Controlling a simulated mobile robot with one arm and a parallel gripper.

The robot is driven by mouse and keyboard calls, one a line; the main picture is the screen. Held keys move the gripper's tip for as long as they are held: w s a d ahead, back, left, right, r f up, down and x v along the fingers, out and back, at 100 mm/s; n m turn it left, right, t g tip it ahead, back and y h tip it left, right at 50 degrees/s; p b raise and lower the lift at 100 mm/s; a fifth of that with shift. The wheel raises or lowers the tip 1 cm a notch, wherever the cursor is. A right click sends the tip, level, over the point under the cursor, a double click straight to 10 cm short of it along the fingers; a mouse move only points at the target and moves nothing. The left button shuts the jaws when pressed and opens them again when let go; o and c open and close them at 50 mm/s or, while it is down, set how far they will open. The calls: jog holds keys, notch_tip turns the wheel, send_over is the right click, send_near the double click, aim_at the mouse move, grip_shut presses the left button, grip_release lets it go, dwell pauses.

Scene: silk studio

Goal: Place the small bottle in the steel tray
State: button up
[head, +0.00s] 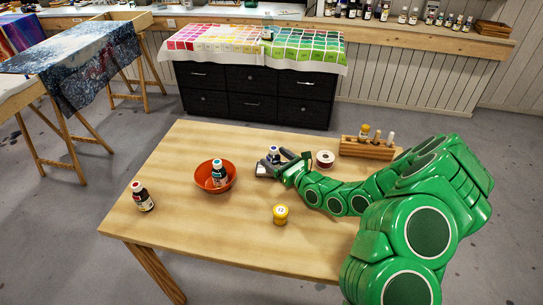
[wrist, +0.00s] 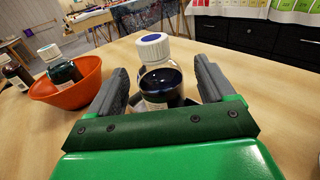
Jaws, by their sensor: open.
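A small clear glass bottle with dark liquid and a blue-and-white cap (wrist: 154,45) stands upright between the fingers of my gripper (wrist: 158,88). In the head view the same bottle (head: 274,153) shows at my gripper (head: 277,164), near the middle of the table. My gripper is open, with a finger on each side of the bottle; a gap shows on the right side. A grey, metallic-looking edge shows around the bottle's base, perhaps the steel tray; my gripper hides most of it, so I cannot tell whether the bottle stands in it.
An orange bowl (head: 202,182) holding a dark blue-capped bottle (head: 219,172) stands to the left. A dark bottle (head: 143,196) stands at the table's left. The front left table is clear.

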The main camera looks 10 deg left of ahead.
jog(key=shift+v, duration=4.3)
jog(key=shift+a, duration=0.1)
